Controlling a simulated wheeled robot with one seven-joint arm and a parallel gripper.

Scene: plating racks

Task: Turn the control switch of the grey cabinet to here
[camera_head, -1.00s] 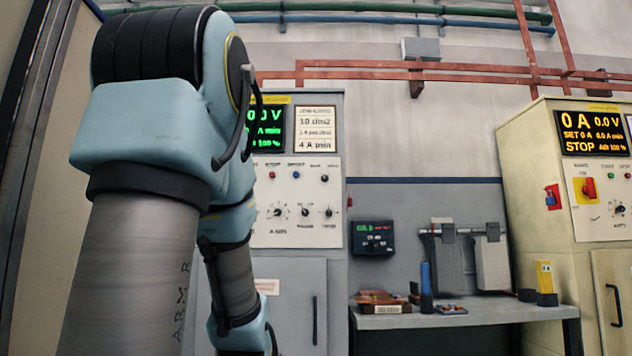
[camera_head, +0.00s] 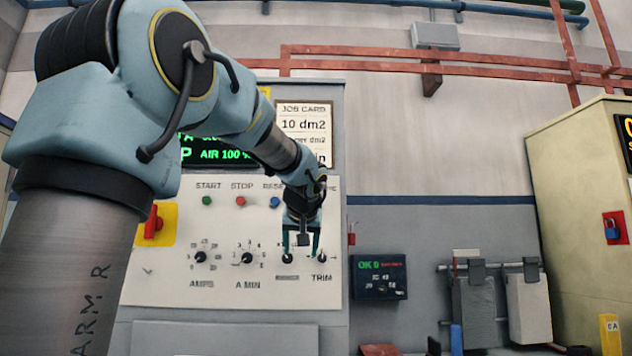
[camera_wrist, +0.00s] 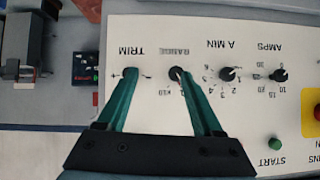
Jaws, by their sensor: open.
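The grey cabinet (camera_head: 240,318) stands behind my arm, its pale control panel (camera_head: 225,270) partly covered. No label reading "control switch" is legible. A red rotary handle (camera_head: 152,222) sits on a yellow plate at the panel's left. Black knobs are marked AMPS (camera_head: 201,257), A MIN (camera_head: 247,258), RANGE (camera_wrist: 176,74) and TRIM (camera_head: 322,258). My gripper (camera_head: 303,250) is open and empty in front of the RANGE and TRIM knobs. In the upside-down wrist view, one fingertip overlaps TRIM and the other overlaps RANGE; I cannot tell whether they touch.
Push buttons, including green START (camera_head: 207,201) and red STOP (camera_head: 240,201), are above the knobs. A job card (camera_head: 304,120) and a green-lit display (camera_head: 220,153) are higher up. A dark meter (camera_head: 378,277) hangs right of the cabinet. A cream cabinet (camera_head: 575,170) stands far right.

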